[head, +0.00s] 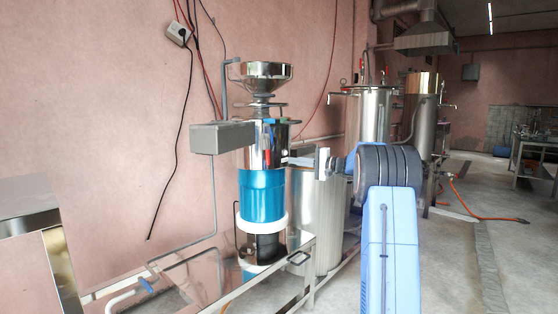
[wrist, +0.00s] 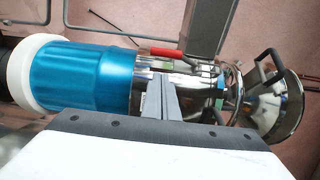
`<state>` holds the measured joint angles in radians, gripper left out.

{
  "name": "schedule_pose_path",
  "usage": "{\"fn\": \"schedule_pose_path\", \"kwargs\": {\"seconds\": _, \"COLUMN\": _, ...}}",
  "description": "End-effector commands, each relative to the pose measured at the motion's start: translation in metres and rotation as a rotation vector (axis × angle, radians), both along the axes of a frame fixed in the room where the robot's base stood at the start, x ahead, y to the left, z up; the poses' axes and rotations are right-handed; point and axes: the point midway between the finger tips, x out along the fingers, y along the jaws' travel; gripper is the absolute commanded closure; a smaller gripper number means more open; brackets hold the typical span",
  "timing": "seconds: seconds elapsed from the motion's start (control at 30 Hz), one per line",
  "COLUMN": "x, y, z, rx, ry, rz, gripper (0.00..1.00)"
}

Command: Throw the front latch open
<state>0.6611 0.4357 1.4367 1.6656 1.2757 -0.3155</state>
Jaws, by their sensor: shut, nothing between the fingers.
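The grinder stands upright, with a blue motor body (head: 262,195) below a shiny steel housing (head: 252,150) and a steel hopper (head: 262,72). In the wrist view it lies sideways, blue body (wrist: 98,77) at left and hopper (wrist: 278,105) at right. A red-gripped lever (wrist: 166,53) lies along the housing, above my fingers in that picture. I cannot tell for sure whether it is the front latch. My gripper (wrist: 160,85) is shut and empty, its fingertips over the housing near the blue body. In the head view my gripper (head: 300,161) is just right of the grinder; contact cannot be told.
A grey box (head: 222,137) juts out left of the housing. A steel drum (head: 318,220) stands close to the right of the grinder, behind frame rails (head: 310,275). Tall steel tanks (head: 375,117) stand further back. The floor at right (head: 460,265) is mostly clear.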

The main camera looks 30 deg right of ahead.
Motion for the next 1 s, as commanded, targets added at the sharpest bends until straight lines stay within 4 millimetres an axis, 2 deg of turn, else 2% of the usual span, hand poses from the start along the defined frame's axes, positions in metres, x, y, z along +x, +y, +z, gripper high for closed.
{"fn": "schedule_pose_path", "kwargs": {"seconds": 0.3, "x": 0.0, "y": 0.001, "z": 0.0, "rx": 0.0, "ry": 0.0, "rz": 0.0, "gripper": 1.0}}
{"fn": "schedule_pose_path", "kwargs": {"seconds": 0.47, "x": 0.008, "y": 0.007, "z": 0.0, "rx": 0.0, "ry": 0.0, "rz": 0.003, "gripper": 1.0}}
{"fn": "schedule_pose_path", "kwargs": {"seconds": 1.0, "x": 0.073, "y": 0.051, "z": 0.0, "rx": -0.001, "ry": -0.001, "rz": 0.003, "gripper": 1.0}}
